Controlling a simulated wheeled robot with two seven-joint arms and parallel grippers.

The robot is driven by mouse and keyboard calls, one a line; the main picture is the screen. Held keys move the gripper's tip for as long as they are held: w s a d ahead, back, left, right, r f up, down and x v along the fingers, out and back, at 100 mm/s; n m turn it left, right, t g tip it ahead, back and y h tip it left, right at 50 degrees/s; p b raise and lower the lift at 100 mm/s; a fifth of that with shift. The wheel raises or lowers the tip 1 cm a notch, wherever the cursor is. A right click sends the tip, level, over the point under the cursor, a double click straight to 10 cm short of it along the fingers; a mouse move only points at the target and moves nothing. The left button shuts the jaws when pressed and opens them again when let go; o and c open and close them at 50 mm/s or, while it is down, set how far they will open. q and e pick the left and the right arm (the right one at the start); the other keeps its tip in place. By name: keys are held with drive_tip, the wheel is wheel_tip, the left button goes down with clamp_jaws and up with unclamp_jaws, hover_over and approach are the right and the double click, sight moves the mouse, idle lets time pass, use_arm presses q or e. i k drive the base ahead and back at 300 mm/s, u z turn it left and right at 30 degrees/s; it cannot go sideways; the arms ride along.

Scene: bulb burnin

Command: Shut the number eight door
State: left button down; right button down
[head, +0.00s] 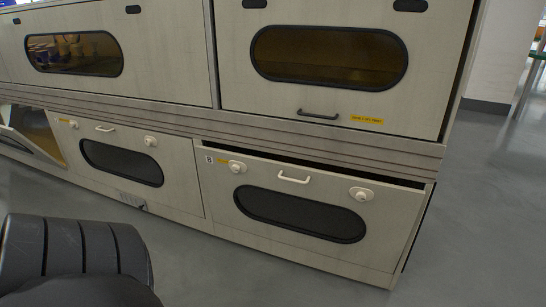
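A lower door (312,217) at the right end of the cabinet carries a small label at its upper left that looks like an 8, though it is too small to read surely. It is slightly ajar, with its top edge tilted out and a dark gap above it. It has a white handle (294,178), two white knobs, one on each side of the handle, and a dark oval window. Neither of my grippers shows. A black ribbed part of my own arm is at the bottom left, well apart from the door.
The lower middle door (122,165) looks shut. A door at the far left (30,132) hangs tilted open. Upper doors with oval windows, such as the right one (330,58), are above. Grey floor (475,200) is clear in front and to the right.

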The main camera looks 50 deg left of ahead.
sight(316, 210)
drive_tip(key=u, duration=0.85)
drive_tip(key=i, duration=0.85)
drive_tip(key=u, duration=0.7)
drive_tip(key=i, duration=0.4)
drive_tip(key=u, duration=0.05)
